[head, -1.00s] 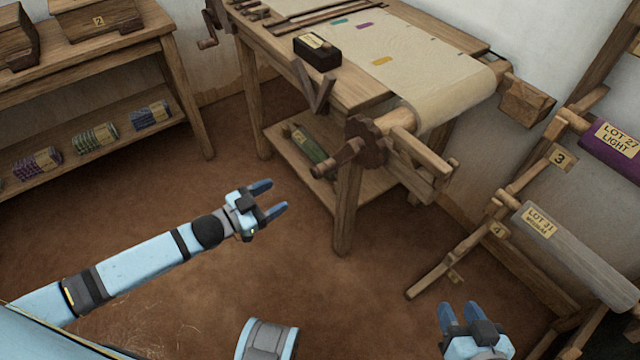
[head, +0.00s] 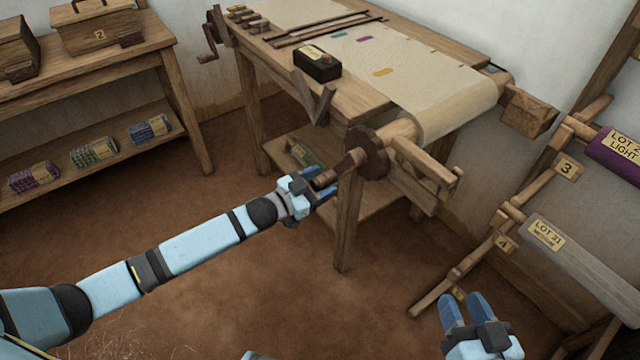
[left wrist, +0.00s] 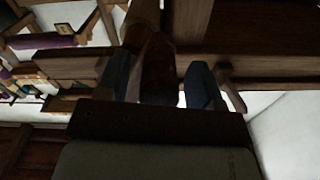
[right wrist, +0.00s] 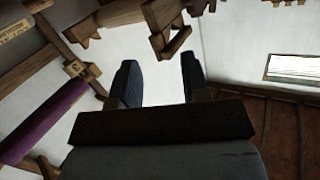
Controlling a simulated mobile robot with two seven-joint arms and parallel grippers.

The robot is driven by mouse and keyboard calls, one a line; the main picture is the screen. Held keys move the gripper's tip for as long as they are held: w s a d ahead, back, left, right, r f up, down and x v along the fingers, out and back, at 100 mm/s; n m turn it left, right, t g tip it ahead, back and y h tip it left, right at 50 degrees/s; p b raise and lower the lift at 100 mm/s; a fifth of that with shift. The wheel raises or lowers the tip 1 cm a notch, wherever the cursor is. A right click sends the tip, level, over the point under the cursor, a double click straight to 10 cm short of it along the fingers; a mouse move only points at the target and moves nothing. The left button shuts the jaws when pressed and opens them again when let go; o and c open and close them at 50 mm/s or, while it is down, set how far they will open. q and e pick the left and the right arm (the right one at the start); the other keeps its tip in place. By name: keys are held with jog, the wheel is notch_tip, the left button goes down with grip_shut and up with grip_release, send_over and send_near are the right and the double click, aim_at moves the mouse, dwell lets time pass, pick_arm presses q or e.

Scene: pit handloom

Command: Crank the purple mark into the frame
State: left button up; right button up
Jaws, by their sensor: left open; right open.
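The purple mark (head: 365,39) lies on the cream cloth of the loom, between a teal mark (head: 338,34) and a yellow mark (head: 384,71). Dark wooden bars (head: 325,30) cross the cloth to its left. The front crank (head: 345,166) sticks out from a dark toothed wheel (head: 368,152) at the cloth roller's end. My left gripper (head: 328,188) is open at the crank's handle. In the left wrist view the brown handle (left wrist: 158,72) shows between the two open fingers; contact cannot be told. My right gripper (head: 465,300) is open and empty, low at the right.
A black labelled box (head: 317,63) stands on the loom's table edge, above a V-shaped wooden piece (head: 318,105). Another crank (head: 212,38) is at the loom's far left. A rack with labelled rolls (head: 560,250) stands at right. Open floor lies in front.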

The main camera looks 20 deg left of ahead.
jog(key=shift+r, duration=0.25)
pick_arm(q)
jog(key=shift+c, duration=0.6)
grip_shut()
pick_arm(e)
jog(key=shift+f, duration=0.1)
pick_arm(q)
jog(key=shift+d, duration=0.1)
pick_arm(e)
jog(key=shift+w, duration=0.1)
